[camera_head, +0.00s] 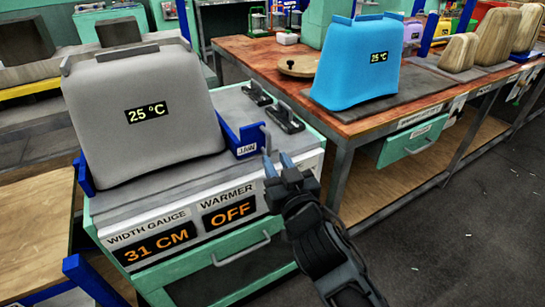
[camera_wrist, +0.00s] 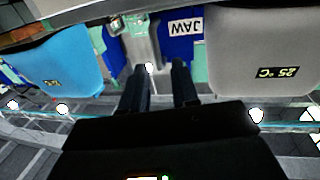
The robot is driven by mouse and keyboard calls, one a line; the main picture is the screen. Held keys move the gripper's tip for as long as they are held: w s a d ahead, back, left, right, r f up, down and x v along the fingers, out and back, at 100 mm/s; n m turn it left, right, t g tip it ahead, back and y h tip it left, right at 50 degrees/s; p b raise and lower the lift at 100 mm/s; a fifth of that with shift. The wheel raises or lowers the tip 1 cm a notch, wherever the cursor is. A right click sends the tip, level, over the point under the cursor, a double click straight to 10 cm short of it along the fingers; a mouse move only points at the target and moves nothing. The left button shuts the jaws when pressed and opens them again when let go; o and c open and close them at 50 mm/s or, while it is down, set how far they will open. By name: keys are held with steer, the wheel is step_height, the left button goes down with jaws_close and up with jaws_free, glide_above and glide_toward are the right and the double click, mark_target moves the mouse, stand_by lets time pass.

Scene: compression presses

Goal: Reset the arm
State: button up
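My gripper (camera_head: 277,162) is in front of the grey press station in the head view, near the blue jaw and its small handle. Its two fingers are apart with nothing between them; the gap also shows in the wrist view (camera_wrist: 160,75). My arm reaches up from the bottom of the head view. The grey block (camera_head: 150,110), labelled 25 °C, stands upright between blue jaws on the press. The blue jaw (camera_head: 240,140) touches or nearly touches its right side. In the wrist view the jaw (camera_wrist: 183,35) appears upside down beyond the fingers. I cannot tell whether a fingertip touches the handle.
The press panel (camera_head: 190,225) reads 31 CM and warmer OFF. Black toggle clamps (camera_head: 285,118) sit on its top right. A blue block (camera_head: 357,65) stands on a wooden bench (camera_head: 265,55) behind, with wooden blocks farther right. The dark floor (camera_head: 460,240) at right is clear.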

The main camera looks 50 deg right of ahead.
steer(key=shift+s+a, duration=0.15)
steer(key=shift+s, duration=0.1)
stand_by(0.4)
steer(key=s+a+f+n+y+p, duration=0.1)
steer(key=s+a+f+n+y, duration=0.15)
steer(key=s+a, duration=0.45)
steer(key=s+a+f+n+y+p, duration=0.1)
steer(key=s+a+y+p, duration=0.2)
steer(key=s, duration=0.6)
steer(key=s+a+r+n+y, duration=0.1)
steer(key=s+r, duration=0.2)
steer(key=s, duration=0.5)
steer(key=s+a+r+n+g+y, duration=0.1)
steer(key=s+r, duration=0.3)
steer(key=s, duration=0.4)
steer(key=shift+a+r+y+p, duration=0.25)
steer(key=shift+a+y+p, duration=0.1)
steer(key=shift+a+p, duration=0.15)
